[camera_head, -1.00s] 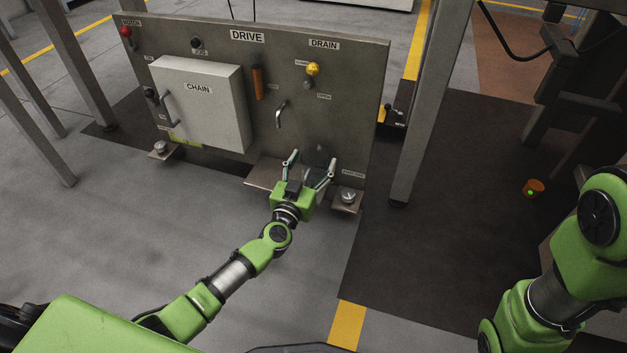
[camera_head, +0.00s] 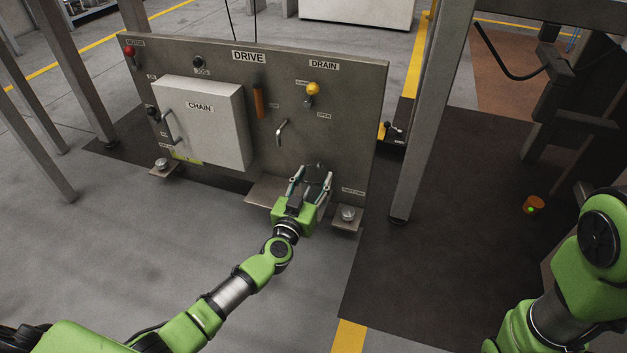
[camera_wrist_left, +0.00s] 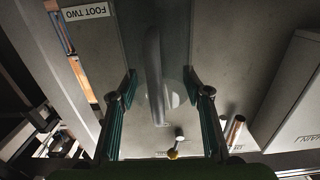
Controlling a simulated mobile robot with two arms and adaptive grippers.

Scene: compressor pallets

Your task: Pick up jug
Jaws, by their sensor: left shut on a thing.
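The jug (camera_head: 317,172) is a grey, see-through vessel in front of the lower part of the drive panel, above a small shelf. In the left wrist view the jug (camera_wrist_left: 153,62) shows as a pale, glassy shape with a long upright bar, between the fingers. My left gripper (camera_head: 313,180) has its fingers on both sides of the jug and is shut on it. It also shows in the left wrist view (camera_wrist_left: 161,88). The jug's lower part is partly hidden by the gripper. My right gripper is out of view; only the right arm shows.
The drive panel (camera_head: 345,130) stands right behind the jug. A metal shelf plate (camera_head: 262,191) juts out at its foot, with a bolted foot (camera_head: 347,214) to the right. A steel post (camera_head: 420,130) stands right of the panel. The grey floor in front is open.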

